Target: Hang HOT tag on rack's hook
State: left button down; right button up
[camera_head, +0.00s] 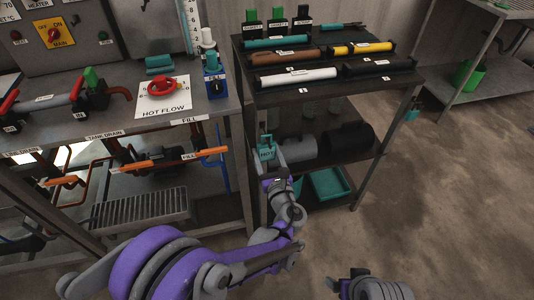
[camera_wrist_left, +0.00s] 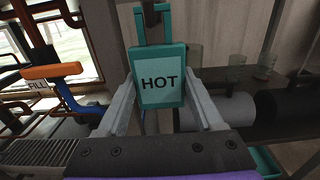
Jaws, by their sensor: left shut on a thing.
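The teal HOT tag (camera_head: 266,152) is upright in my left gripper (camera_head: 267,163), at the left front of the dark rack (camera_head: 262,95). In the left wrist view the tag (camera_wrist_left: 160,62) faces me, with its lettering readable and its teal loop (camera_wrist_left: 153,12) at the top. The gripper's two fingers (camera_wrist_left: 162,103) close on the tag's sides.
The bench (camera_head: 215,108) with FILL valves stands close on the left. Floor on the right is clear.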

pick_arm(q)
grip_release()
jog(key=shift+s, duration=0.15)
jog(key=v, duration=0.6)
jog(key=shift+s+d, duration=0.15)
jog(key=shift+s, duration=0.2)
jog(key=p+v, duration=0.1)
jog(key=v, duration=0.9)
jog(key=shift+s, duration=0.4)
jog(key=shift+d, duration=0.1)
